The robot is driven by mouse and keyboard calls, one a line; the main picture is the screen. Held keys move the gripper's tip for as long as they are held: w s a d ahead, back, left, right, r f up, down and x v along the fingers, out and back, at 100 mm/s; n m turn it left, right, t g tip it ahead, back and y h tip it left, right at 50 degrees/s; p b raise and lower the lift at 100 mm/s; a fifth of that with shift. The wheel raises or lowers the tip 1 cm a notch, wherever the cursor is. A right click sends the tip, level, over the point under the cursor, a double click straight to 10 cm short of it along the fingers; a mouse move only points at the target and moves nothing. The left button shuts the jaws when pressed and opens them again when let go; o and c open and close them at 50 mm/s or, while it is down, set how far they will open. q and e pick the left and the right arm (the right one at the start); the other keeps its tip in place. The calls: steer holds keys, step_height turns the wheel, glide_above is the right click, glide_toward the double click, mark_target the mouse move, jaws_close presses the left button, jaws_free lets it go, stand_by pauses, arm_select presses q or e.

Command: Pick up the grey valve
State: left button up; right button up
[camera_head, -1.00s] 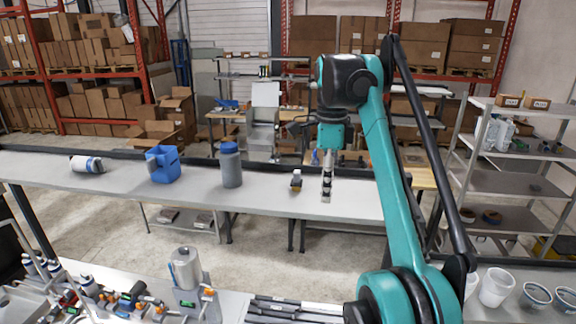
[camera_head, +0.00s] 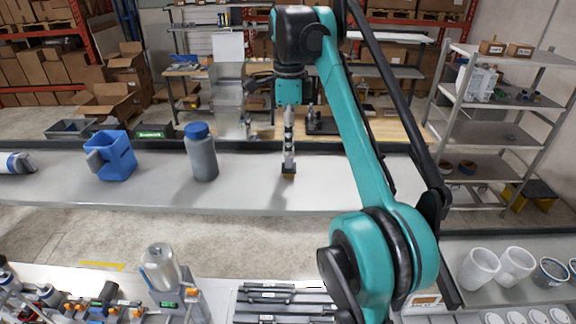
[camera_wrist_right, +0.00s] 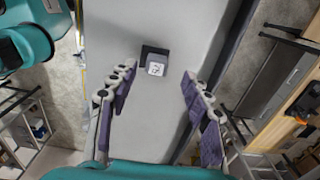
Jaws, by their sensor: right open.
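A small dark grey block with a pale marked face, which I take to be the grey valve (camera_head: 289,170), sits on the long grey shelf (camera_head: 240,190). It also shows in the right wrist view (camera_wrist_right: 149,55), ahead of the open fingers. My right gripper (camera_head: 288,157) points down over it, its fingers hiding part of the block in the head view. In the wrist view the right gripper (camera_wrist_right: 160,76) has its fingers spread wide with nothing between them; the valve lies just beyond the fingertips, nearer the left one. My left gripper is not in view.
A grey bottle with a blue cap (camera_head: 201,155) and a blue bin (camera_head: 110,157) stand left of the valve. White cups (camera_head: 480,268) are at lower right. Valve-like fittings (camera_head: 100,305) and a silver cylinder (camera_head: 160,268) stand at the lower left. The shelf right of the valve is clear.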

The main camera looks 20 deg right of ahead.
mark_target(289, 165)
steer(key=f, duration=0.3)
steer(key=shift+s+a+f, duration=0.1)
steer(key=shift+s+f, duration=0.05)
steer(key=shift+s, duration=0.05)
steer(key=shift+s+f, duration=0.2)
steer(key=shift+f, duration=0.25)
steer(key=shift+w+f, duration=0.15)
steer(key=shift+w, duration=0.05)
steer(key=c, duration=0.7)
steer(key=shift+s, duration=0.1)
jaws_close()
